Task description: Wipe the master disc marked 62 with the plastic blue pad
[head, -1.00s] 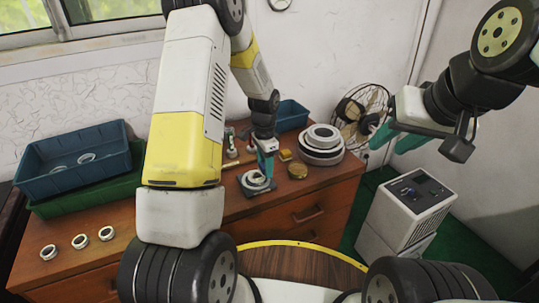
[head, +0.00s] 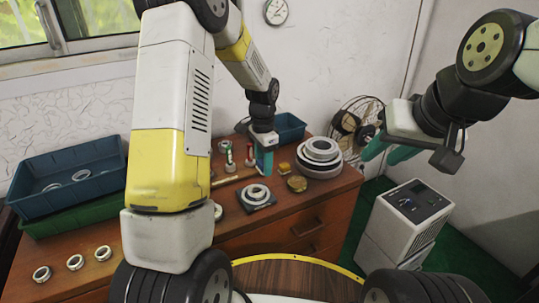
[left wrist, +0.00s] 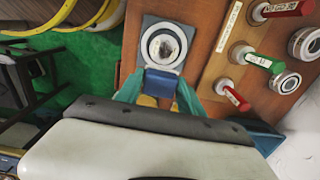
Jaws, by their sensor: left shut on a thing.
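A pale ringed disc (head: 256,191) lies on a dark square plate (head: 270,205) near the front of the wooden cabinet. In the left wrist view the disc (left wrist: 164,46) has a shiny centre; I cannot read a 62 on it. My left gripper (head: 264,172) is just behind the disc in the head view. In the left wrist view its teal fingers are shut on a blue pad (left wrist: 160,83), close beside the disc's lower edge. Whether the pad touches the disc or plate is unclear. My right gripper (head: 385,155) is open and empty, off the cabinet's right side.
Gauges with red and green handles (left wrist: 262,60) lie near the disc. A blue bin (head: 70,170) and several small rings are at left. A fan (head: 350,125) stands behind.

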